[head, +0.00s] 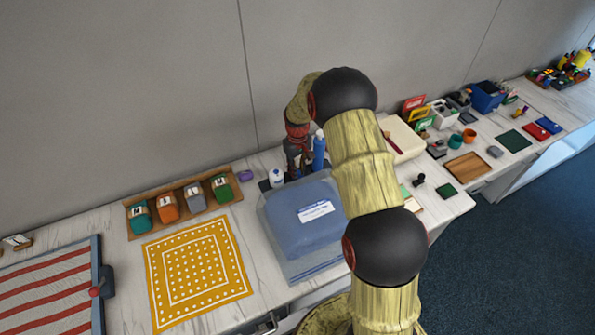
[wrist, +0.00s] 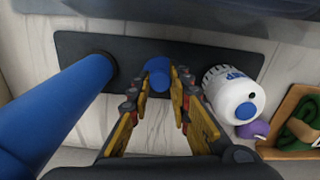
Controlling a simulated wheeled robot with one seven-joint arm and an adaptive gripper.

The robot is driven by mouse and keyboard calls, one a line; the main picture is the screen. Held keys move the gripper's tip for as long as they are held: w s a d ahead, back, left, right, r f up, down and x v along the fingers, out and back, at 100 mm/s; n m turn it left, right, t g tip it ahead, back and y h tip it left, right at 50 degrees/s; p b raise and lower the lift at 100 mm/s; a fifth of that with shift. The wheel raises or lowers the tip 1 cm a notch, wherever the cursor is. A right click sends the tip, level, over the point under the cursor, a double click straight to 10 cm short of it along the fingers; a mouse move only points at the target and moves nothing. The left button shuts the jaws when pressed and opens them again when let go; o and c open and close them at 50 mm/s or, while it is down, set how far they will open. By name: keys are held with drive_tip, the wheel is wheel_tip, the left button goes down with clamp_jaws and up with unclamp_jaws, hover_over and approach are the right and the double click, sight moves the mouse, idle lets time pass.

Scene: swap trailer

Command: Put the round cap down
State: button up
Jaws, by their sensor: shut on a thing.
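The round cap (wrist: 158,70) is a small blue piece between the fingertips of my gripper (wrist: 157,88) in the wrist view. My gripper is shut on it. The cap shows over a dark flat strip (wrist: 190,55), between a blue bottle (wrist: 60,100) on the left and a white bottle (wrist: 235,95) on the right. I cannot tell whether the cap touches the strip. In the head view my gripper (head: 297,160) is behind the clear tub, and the cap is hidden there.
The blue bottle (head: 319,150) and white bottle (head: 277,178) stand close on either side. A clear tub with blue cloth (head: 300,235) is in front. A tray of coloured rolls (head: 183,206) and a yellow dotted cloth (head: 195,272) lie to the left.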

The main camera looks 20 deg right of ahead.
drive_tip(key=shift+f, duration=0.2)
drive_tip(key=o, duration=0.8)
drive_tip(key=shift+o, duration=0.2)
drive_tip(key=shift+r, duration=0.1)
drive_tip(key=s+a+r+t+p, duration=0.1)
drive_tip(key=s+a+r, duration=0.15)
drive_tip(key=r, duration=0.95)
drive_tip(key=s+a+r+p, duration=0.1)
drive_tip(key=s+a+r, duration=0.15)
drive_tip(key=r, duration=0.95)
drive_tip(key=s+a+r+m+t, duration=0.1)
drive_tip(key=s+a+r, duration=0.2)
drive_tip(key=s+r, duration=0.5)
drive_tip(key=s+a+r+t, duration=0.25)
drive_tip(key=s+r, duration=0.25)
drive_tip(key=s, duration=0.4)
drive_tip(key=s+a+t, duration=0.1)
drive_tip(key=s+a, duration=0.1)
drive_tip(key=s, duration=1.1)
drive_tip(key=shift+s+a+m, duration=0.15)
drive_tip(key=shift+a+m, duration=0.15)
drive_tip(key=shift+m, duration=0.1)
